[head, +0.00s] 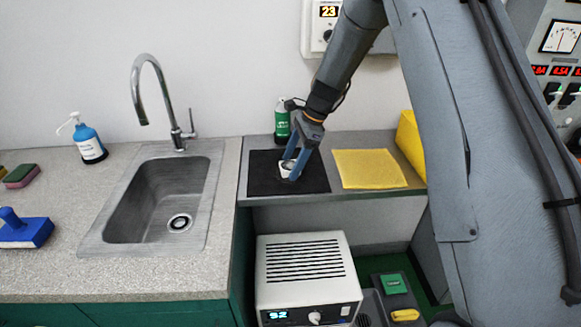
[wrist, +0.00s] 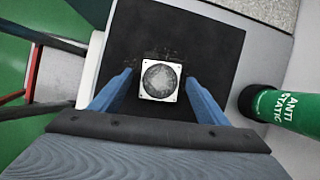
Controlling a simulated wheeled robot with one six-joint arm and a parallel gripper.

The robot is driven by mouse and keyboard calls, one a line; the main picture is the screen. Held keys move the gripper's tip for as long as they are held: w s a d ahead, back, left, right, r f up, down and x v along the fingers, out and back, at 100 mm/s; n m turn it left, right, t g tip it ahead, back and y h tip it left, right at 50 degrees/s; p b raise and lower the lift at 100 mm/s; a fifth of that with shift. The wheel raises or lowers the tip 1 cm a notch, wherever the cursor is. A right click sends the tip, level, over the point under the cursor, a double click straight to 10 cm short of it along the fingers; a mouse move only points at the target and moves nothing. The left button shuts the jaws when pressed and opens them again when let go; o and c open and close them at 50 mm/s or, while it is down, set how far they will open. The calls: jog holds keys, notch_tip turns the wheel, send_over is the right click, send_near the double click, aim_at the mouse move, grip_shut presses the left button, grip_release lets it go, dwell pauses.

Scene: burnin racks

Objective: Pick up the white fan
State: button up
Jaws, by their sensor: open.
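The white fan (wrist: 160,81) is a small square frame with a round grey centre, lying flat on the black mat (wrist: 215,45). In the head view the fan (head: 286,168) shows only partly behind my fingers, on the black mat (head: 262,183). My gripper (head: 291,165) points down over the fan. In the wrist view its two blue fingers (wrist: 157,92) are apart, one on each side of the fan, with a gap to it on both sides. I cannot tell how far the fingertips are above the mat.
A green bottle (head: 282,121), labelled anti static in the wrist view (wrist: 285,108), stands close behind the mat. A yellow cloth (head: 368,168) lies to the right, with a yellow bin (head: 410,142) beyond. A sink (head: 160,195) is to the left. A white heater-like box (head: 305,272) stands below.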

jog(key=shift+c, duration=0.5)
jog(key=c, duration=1)
jog(key=shift+r, duration=0.1)
jog(key=shift+c, duration=0.2)
